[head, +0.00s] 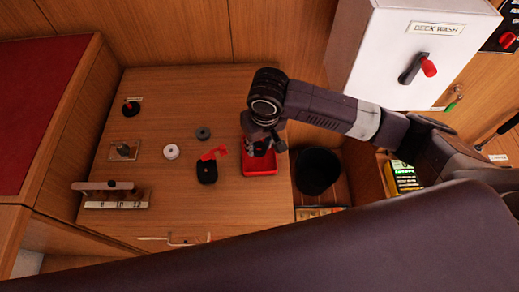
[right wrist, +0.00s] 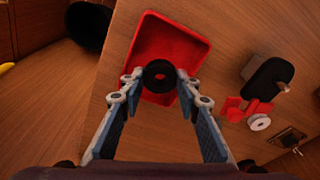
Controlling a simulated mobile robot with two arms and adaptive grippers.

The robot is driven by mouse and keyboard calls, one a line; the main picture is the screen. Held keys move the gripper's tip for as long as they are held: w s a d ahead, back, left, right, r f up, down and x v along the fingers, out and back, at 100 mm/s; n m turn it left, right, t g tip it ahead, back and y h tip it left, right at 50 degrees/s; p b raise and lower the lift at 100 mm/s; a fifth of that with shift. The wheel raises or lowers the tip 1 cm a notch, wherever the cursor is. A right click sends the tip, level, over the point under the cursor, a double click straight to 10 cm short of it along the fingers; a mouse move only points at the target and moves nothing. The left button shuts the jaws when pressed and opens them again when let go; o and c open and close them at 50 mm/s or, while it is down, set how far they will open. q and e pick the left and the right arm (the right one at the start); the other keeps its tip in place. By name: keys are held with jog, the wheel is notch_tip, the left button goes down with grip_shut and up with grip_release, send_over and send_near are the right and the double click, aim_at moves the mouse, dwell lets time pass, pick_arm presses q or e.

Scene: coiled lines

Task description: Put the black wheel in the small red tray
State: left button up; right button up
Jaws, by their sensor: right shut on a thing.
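The black wheel (right wrist: 160,75), a dark ring with red showing at its centre, is between the fingertips of my right gripper (right wrist: 161,82) in the right wrist view. That gripper is shut on it. The small red tray (right wrist: 172,36) is behind and below the wheel in that view; its visible floor is bare. In the head view the tray (head: 261,170) is on the wooden top, and my right gripper (head: 262,144) is over its far part, hiding some of it. I cannot tell the wheel's height above the tray floor. My left gripper is not in view.
A black bin (head: 318,171) stands right of the tray.

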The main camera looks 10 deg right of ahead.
jog(key=shift+f, duration=1.6)
jog(key=shift+f, duration=0.1)
jog(key=o, duration=0.8)
jog(key=r, duration=0.4)
jog(key=s+r, duration=0.1)
jog(key=r, duration=0.7)
jog(key=shift+s+d+p, duration=0.2)
jog(key=shift+s+p, duration=0.1)
jog(key=shift+s, duration=0.05)
